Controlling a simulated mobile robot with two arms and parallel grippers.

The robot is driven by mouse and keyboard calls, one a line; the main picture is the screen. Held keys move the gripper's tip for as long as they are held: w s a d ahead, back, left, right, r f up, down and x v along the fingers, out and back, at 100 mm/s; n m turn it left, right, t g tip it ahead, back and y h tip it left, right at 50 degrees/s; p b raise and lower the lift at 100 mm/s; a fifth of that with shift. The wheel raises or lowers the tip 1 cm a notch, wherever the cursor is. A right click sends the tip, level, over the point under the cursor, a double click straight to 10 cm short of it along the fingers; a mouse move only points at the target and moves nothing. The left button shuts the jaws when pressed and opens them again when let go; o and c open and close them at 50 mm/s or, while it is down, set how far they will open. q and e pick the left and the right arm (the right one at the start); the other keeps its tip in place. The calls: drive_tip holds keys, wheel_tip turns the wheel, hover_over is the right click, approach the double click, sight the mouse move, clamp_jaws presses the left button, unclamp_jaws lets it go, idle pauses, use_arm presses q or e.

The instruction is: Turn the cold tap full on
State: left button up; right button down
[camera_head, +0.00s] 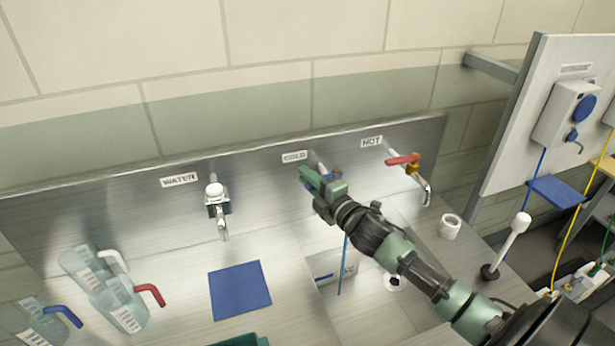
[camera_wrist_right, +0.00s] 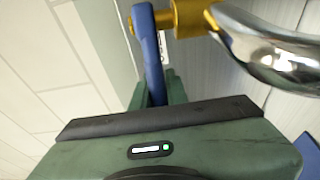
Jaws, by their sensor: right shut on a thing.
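The cold tap (camera_head: 337,173) is on the steel back panel under the COLD label (camera_head: 295,157), mostly hidden by my right gripper (camera_head: 314,180). In the right wrist view, its blue lever (camera_wrist_right: 150,45) runs down between the green fingers of my right gripper (camera_wrist_right: 157,95), which is shut on it. The lever joins a brass body (camera_wrist_right: 190,18), with a chrome spout (camera_wrist_right: 275,55) to the right. A thin blue vertical line (camera_head: 342,265) shows below the gripper in the head view; I cannot tell whether it is water. My left gripper is not in view.
The hot tap (camera_head: 405,160) with a red lever is close on the right. The water tap (camera_head: 217,200) is on the left, above a blue mat (camera_head: 240,290). Clear jugs (camera_head: 120,300) stand at the left. A white plunger-like tool (camera_head: 510,240) stands at the right.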

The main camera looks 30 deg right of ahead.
drive_tip(key=c, duration=1.4)
unclamp_jaws()
drive_tip(key=s+b, duration=0.2)
drive_tip(key=s, duration=0.5)
drive_tip(key=shift+s+d+b, duration=0.15)
drive_tip(key=shift+s+b, duration=0.15)
drive_tip(key=shift+s, duration=0.1)
drive_tip(key=shift+c, duration=0.3)
